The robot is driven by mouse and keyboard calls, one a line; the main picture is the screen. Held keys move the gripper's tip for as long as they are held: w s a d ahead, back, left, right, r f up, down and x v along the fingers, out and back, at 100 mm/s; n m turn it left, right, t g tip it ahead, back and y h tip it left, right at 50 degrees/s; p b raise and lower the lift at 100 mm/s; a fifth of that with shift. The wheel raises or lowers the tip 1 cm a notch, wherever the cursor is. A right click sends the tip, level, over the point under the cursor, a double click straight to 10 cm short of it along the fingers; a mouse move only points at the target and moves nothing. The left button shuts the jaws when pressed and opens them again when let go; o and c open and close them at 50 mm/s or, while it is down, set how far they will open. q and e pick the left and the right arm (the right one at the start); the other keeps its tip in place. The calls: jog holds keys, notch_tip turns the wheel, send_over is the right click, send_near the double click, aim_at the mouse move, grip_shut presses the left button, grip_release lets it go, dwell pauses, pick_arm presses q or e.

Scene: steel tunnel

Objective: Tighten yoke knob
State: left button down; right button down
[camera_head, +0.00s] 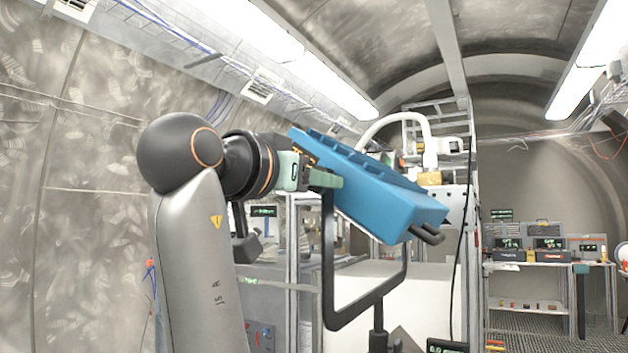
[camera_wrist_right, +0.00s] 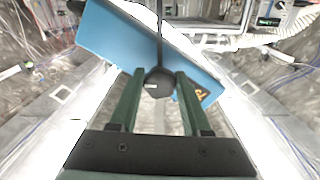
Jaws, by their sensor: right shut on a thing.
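A blue box-shaped unit (camera_head: 375,195) hangs tilted in a black U-shaped yoke (camera_head: 328,265) in the head view. The unit also fills the upper part of the right wrist view (camera_wrist_right: 110,40). A dark, faceted yoke knob (camera_wrist_right: 157,84) sits at the unit's side, at the end of the yoke's thin arm. My right gripper (camera_head: 325,179), with green fingers, is at the left side of the unit. In the right wrist view the fingers (camera_wrist_right: 160,76) stand on both sides of the knob, shut on it. In the head view the fingers hide the knob. My left gripper is not in view.
A white block (camera_head: 430,300) and a metal rack with a white curved pipe (camera_head: 408,117) stand behind the unit. A bench with several devices (camera_head: 545,262) is at the right. The tunnel wall (camera_head: 90,200) is on the left.

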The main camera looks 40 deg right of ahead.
jog(key=shift+m, duration=0.3)
jog(key=shift+r+m, duration=0.1)
jog(key=shift+m, duration=7.9)
jog(key=shift+c, duration=1.8)
grip_release()
jog(key=shift+a, duration=0.15)
